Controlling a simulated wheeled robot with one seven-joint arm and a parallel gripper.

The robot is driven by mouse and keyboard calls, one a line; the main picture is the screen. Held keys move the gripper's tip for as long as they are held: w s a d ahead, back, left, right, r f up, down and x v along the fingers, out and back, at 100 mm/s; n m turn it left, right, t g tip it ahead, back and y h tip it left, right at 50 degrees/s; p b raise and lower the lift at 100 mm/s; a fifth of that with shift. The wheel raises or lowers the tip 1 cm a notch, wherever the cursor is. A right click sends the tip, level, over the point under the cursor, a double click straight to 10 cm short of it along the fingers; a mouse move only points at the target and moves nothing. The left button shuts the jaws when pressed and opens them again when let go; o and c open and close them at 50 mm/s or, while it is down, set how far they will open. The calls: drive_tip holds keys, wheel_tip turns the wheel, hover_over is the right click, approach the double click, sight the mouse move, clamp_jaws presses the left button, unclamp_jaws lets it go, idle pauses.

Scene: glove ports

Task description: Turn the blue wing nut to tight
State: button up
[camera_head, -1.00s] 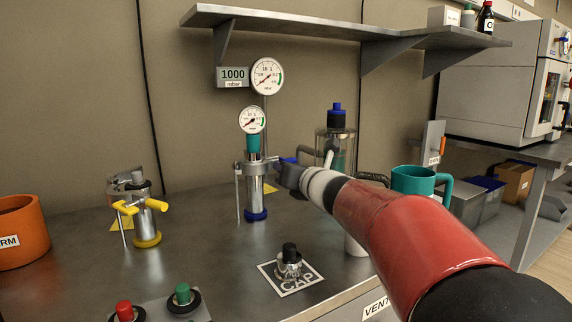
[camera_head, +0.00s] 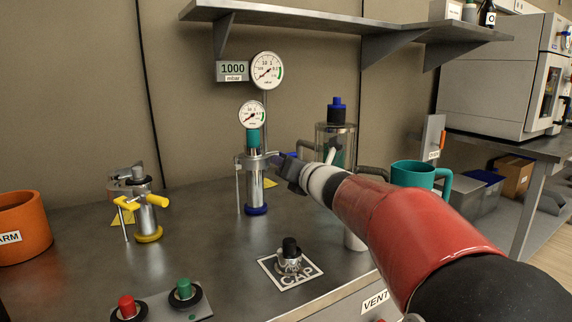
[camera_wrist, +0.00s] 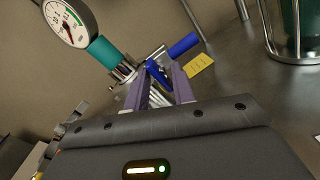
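The blue wing nut (camera_wrist: 157,72) shows in the wrist view between the tips of my gripper's fingers (camera_wrist: 162,77). It sits at the clamp of a metal post with a teal upper section (camera_wrist: 103,50). The fingers stand apart on either side of the nut, and I see no clear contact. In the head view my gripper (camera_head: 283,169) is just right of the post (camera_head: 255,185), which has a blue foot ring. My gripper largely hides the nut there.
A dial gauge (camera_head: 252,114) tops the post. A glass vessel with a blue cap (camera_head: 337,104) and a teal mug (camera_head: 415,174) stand close by on the right. A similar yellow-handled fitting (camera_head: 147,210) is at left. The bench front centre holds a black-knobbed cap (camera_head: 290,258).

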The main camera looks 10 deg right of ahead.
drive_tip(key=v, duration=0.7)
drive_tip(key=shift+s, duration=0.45)
